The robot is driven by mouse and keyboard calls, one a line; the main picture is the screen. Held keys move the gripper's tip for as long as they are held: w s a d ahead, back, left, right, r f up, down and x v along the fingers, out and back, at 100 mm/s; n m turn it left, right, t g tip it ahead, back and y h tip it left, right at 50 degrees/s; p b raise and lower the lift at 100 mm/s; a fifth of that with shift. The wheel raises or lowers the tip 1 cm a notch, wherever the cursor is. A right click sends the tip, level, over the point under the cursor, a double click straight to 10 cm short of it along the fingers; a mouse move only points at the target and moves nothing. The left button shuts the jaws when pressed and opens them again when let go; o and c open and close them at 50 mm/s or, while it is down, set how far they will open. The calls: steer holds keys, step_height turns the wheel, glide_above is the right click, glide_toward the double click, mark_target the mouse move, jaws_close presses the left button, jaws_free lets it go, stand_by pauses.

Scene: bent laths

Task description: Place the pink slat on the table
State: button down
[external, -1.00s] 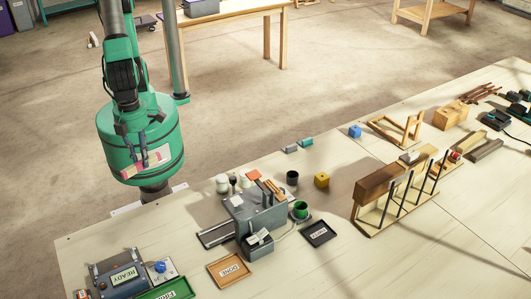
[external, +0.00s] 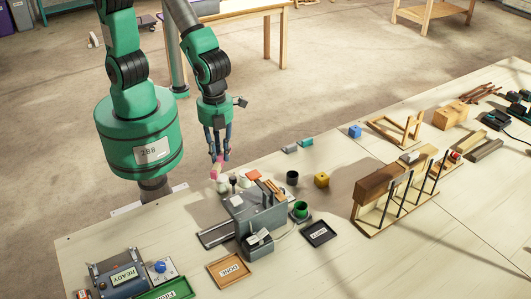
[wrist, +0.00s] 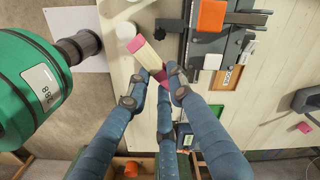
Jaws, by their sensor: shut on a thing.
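The pink slat (external: 216,170) is a short pale strip with pink ends. It also shows in the wrist view (wrist: 149,56), slanting up and left from between the fingers. My gripper (external: 217,156) has blue fingers that point down, shut on the slat; the fingertips also show in the wrist view (wrist: 156,88).
A grey machine (external: 255,212) stands just right of the slat, with an orange square (external: 254,175) beside it. A dark cup (external: 292,178) and a yellow cube (external: 321,180) lie farther right. A READY panel (external: 122,278) sits at the lower left.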

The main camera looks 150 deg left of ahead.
steer(key=w+a+n+p, duration=0.1)
steer(key=w+a+n, duration=0.15)
steer(key=a, duration=1.05)
steer(key=s+a+f+n+p, duration=0.15)
steer(key=s+a, duration=0.25)
steer(key=a, duration=0.7)
steer(key=s+a+f+n+p, duration=0.1)
steer(key=s+a+n, duration=0.2)
steer(key=a, duration=0.7)
steer(key=s+a+f+n+p, duration=0.15)
steer(key=s+a, duration=0.25)
steer(key=a, duration=0.7)
steer(key=shift+n, duration=0.25)
step_height(320, 180, down, 11)
steer(key=shift+f, duration=0.2)
steer(key=shift+w, duration=0.15)
steer(key=w+a, duration=0.3)
steer(key=a, duration=0.1)
steer(key=w+a+f, duration=0.1)
steer(key=w+a, duration=0.2)
steer(key=a, duration=0.1)
steer(key=w+a+p, duration=0.1)
steer(key=w+a, duration=0.2)
steer(key=a, duration=0.1)
steer(key=shift+w+a+f, duration=0.2)
steer(key=shift+w+a, duration=0.05)
steer(key=shift+a, duration=0.1)
